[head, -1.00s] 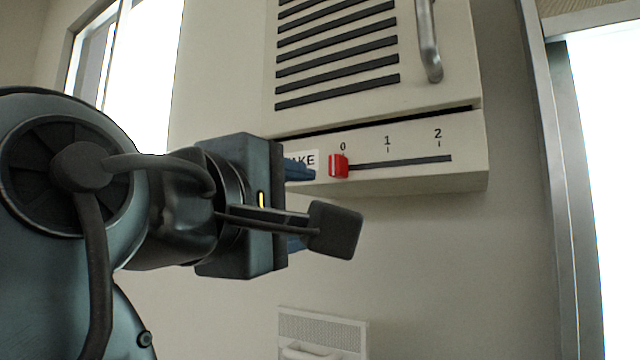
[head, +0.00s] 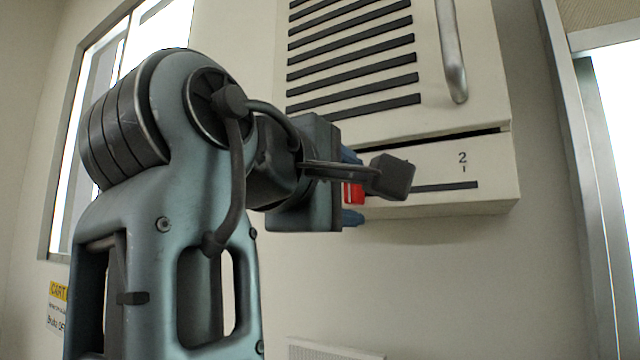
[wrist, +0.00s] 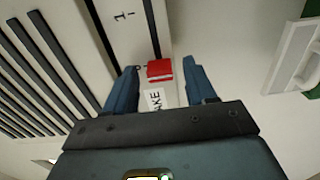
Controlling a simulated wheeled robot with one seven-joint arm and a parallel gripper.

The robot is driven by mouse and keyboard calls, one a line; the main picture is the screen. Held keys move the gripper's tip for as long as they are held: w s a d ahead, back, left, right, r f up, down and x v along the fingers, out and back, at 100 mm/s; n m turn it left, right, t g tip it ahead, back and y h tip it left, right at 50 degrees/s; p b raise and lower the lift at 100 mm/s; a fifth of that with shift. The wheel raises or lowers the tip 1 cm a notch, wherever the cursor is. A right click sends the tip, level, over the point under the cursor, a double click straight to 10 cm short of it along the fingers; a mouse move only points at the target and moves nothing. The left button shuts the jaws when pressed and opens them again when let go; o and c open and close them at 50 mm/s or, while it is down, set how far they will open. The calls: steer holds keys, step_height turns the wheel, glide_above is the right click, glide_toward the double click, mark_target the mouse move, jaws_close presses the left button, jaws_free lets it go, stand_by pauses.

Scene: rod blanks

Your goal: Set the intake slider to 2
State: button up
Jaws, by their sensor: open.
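The red intake slider knob (head: 354,193) sits at the left end of its dark slot (head: 445,187) on the cream panel in the head view. In the wrist view the knob (wrist: 160,70) is beside a partly covered mark that looks like 0. My gripper (head: 352,187) is open, with one blue finger above and one below the knob. In the wrist view the fingers stand either side of it with gaps; I see no grip.
A vented cabinet door (head: 355,60) with a metal handle (head: 451,50) is above the slider panel. A white wall fixture (wrist: 292,55) is at the right in the wrist view. The slot right of the knob is clear.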

steer(key=shift+w+d, duration=0.15)
steer(key=shift+w, duration=0.05)
jaws_close()
stand_by(0.5)
